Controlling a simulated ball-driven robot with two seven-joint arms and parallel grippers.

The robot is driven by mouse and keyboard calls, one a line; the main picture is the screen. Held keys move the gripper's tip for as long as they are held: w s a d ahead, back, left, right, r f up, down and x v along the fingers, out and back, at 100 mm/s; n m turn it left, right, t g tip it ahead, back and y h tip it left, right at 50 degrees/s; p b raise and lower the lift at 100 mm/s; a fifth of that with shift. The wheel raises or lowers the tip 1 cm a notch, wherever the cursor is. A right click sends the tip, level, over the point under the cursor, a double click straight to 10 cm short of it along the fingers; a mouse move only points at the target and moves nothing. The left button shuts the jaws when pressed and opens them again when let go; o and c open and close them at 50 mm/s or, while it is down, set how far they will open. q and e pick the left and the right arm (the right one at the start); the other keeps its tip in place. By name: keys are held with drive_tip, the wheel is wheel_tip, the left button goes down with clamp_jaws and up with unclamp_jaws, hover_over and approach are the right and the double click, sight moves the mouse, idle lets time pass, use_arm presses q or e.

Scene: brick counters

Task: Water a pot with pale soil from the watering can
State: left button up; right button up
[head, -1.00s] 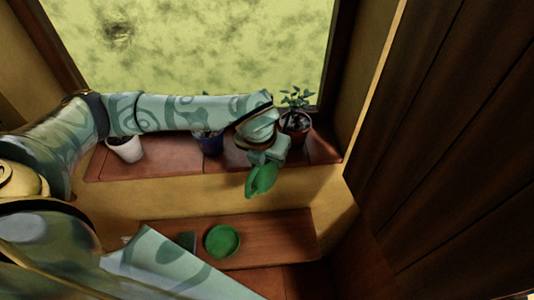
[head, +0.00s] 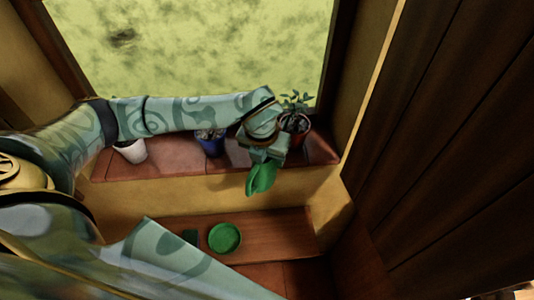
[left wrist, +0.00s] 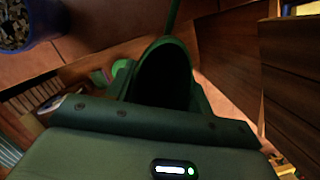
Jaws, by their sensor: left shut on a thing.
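My left gripper (head: 264,153) is shut on the green watering can (head: 262,178) and holds it in front of the window ledge. In the left wrist view the can's dark open top (left wrist: 165,78) faces the camera and its thin spout (left wrist: 173,18) points away. A terracotta pot (head: 297,139) with a leafy plant stands on the ledge just right of my gripper. A blue pot (head: 211,147) stands to the left, partly behind my arm; its grey, pebbly soil (left wrist: 20,22) shows in the left wrist view. A white pot (head: 133,152) stands further left, its top hidden. My right gripper is not in view.
A lower wooden shelf (head: 280,238) holds a round green dish (head: 224,238) and a small dark green item (head: 190,236). A dark wooden panel (head: 440,150) closes off the right side. The window is behind the ledge (head: 175,163).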

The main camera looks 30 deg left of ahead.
use_arm(q)
drive_tip(key=shift+r+g+p, duration=0.4)
drive_tip(key=shift+r+p, duration=0.2)
drive_tip(key=shift+p, duration=0.45)
drive_tip(key=shift+r+g+p, duration=0.5)
drive_tip(key=shift+r+p, duration=0.25)
drive_tip(key=shift+p, duration=0.4)
drive_tip(key=shift+w+r+g+p, duration=0.15)
drive_tip(key=shift+r+g+p, duration=0.85)
drive_tip(key=shift+r+p, duration=0.4)
drive_tip(key=shift+w+r+g+p, duration=0.25)
drive_tip(key=shift+r+g+p, duration=0.45)
drive_tip(key=shift+p, duration=0.1)
